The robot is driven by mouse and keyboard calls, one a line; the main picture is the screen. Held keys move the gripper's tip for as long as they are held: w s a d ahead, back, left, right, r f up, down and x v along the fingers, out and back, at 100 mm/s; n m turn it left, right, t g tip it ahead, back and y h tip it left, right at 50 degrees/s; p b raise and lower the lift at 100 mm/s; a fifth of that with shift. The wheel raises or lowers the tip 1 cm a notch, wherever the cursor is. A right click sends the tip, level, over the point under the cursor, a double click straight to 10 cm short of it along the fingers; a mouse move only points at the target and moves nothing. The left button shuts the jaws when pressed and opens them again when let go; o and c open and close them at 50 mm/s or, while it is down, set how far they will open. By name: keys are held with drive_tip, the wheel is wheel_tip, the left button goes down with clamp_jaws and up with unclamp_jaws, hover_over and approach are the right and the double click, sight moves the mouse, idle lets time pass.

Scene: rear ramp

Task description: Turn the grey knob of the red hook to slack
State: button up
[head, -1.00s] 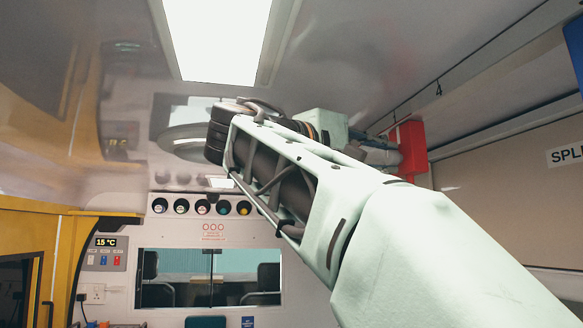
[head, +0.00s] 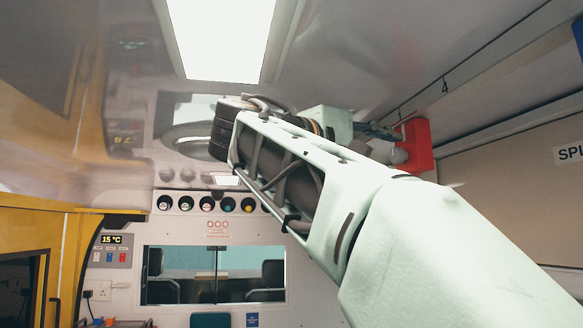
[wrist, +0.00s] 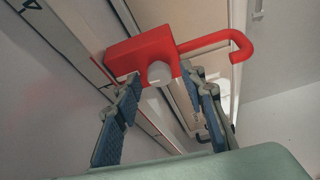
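The red hook (wrist: 226,44) shows in the wrist view, with its red block (wrist: 138,52) mounted on the rail and its curved arm reaching right. The pale grey knob (wrist: 159,74) sits on the underside of the block. In the head view the red block (head: 418,145) is at the upper right, with the knob (head: 398,156) on its left side. My gripper (wrist: 163,83) is open, with one finger on each side of the knob. I see gaps beside the knob, and nothing is held. In the head view my arm partly hides the gripper (head: 378,131).
A small black hook (head: 445,86) hangs from the ceiling line. A ceiling light (head: 222,38) is overhead. A row of coloured round fittings (head: 207,203) is on the far wall.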

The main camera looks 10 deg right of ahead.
drive_tip(key=v, duration=1.2)
